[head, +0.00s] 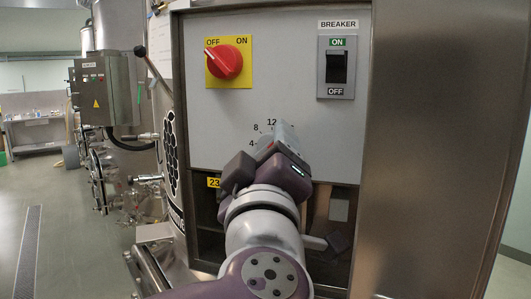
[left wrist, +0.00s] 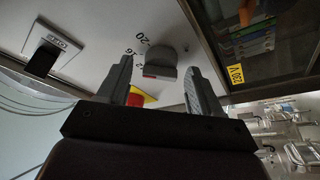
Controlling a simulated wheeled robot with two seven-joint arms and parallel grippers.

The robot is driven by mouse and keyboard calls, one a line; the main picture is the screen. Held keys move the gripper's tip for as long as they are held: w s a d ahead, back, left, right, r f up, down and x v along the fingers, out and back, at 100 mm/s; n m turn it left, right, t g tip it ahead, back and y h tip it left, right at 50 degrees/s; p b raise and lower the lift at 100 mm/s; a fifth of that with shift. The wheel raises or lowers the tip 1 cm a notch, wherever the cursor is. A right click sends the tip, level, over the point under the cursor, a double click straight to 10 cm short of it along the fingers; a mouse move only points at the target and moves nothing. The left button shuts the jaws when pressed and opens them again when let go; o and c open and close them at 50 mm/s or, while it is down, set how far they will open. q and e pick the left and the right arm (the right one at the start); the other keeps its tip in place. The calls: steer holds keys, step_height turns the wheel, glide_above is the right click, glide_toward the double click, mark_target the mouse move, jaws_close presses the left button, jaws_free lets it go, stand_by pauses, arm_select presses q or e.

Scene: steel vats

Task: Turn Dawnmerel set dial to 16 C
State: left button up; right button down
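In the left wrist view the dark grey dial knob (left wrist: 160,58) stands out from the panel, just beyond and between the fingertips of my left gripper (left wrist: 160,66). The fingers are spread, with a visible gap to the knob. The numbers 20 and 16 show beside the knob; its exact setting cannot be read. My right gripper is not in view.
Above the dial are a red rotary switch (head: 223,62) on a yellow OFF/ON plate and a black breaker switch (head: 337,67). An open recess (head: 340,205) lies below the panel. Pipes and valves (head: 100,175) stand at the left; the floor (head: 75,240) there is mostly clear.

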arm_select(q)
steer(key=shift+s, duration=0.1)
steer(key=b+v, duration=0.3)
steer(key=v, duration=0.4)
steer(key=shift+s+d+f, duration=0.1)
